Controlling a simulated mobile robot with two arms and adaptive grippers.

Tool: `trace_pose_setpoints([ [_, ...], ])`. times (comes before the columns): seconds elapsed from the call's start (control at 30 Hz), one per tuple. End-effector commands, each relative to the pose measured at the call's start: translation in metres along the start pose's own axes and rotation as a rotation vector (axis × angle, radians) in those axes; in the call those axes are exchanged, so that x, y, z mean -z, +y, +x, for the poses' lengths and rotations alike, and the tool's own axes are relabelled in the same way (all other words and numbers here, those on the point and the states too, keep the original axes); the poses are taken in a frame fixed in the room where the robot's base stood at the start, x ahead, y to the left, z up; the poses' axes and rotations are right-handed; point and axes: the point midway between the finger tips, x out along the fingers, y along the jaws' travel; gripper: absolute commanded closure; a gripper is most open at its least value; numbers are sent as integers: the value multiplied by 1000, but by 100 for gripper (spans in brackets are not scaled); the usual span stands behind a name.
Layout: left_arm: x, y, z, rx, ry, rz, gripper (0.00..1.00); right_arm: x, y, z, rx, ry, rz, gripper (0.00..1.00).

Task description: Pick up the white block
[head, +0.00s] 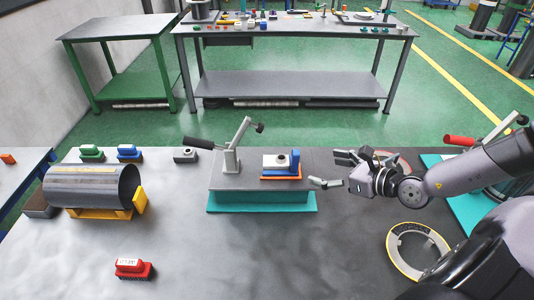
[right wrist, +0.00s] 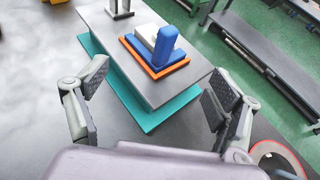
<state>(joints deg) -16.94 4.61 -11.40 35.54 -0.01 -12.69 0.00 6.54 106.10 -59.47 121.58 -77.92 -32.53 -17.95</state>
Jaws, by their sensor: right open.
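The white block (head: 275,160) sits on a small fixture with an orange base (head: 283,177) and a blue upright piece (head: 295,161) at its right. The fixture stands on a grey block with a teal base plate (head: 262,205) in the middle of the table. In the right wrist view the white block (right wrist: 147,36) is partly hidden behind the blue upright (right wrist: 164,45). My right gripper (head: 334,169) is open and empty, to the right of the fixture and apart from it. Its two fingers (right wrist: 155,100) spread in the wrist view, with the fixture beyond them. My left gripper is not in view.
A toggle clamp (head: 231,158) with a dark handle stands left of the white block. A large grey cylinder (head: 92,186) lies at the left on a yellow support. A red block (head: 130,268) is at the front left. A yellow-edged ring (head: 391,247) lies at the right. The front middle is clear.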

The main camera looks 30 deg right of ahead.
Motion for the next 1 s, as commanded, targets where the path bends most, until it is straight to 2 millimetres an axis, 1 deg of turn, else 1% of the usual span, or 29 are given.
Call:
trace_pose_setpoints([
  [0.03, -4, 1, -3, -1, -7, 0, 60, -1, 0, 5, -1, -1, 2, 15],
  [0.1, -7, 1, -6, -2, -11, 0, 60, -2, 1, 14, -1, -3, 5, 15],
  [0.33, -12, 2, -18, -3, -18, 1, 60, -3, 1, 46, -1, -4, 5, 15],
  [0.47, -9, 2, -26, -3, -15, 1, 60, -4, 0, 63, 0, -4, 6, 15],
  [0.7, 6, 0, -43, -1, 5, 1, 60, -5, 1, 94, -1, -4, 5, 15],
  [0.8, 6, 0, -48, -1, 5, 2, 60, -4, 0, 106, 1, -4, 4, 15],
  [0.9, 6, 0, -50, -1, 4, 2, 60, -2, 0, 113, -1, -1, 2, 15],
  [1.0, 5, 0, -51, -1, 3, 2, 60, -1, 0, 117, 0, 0, 1, 15],
])
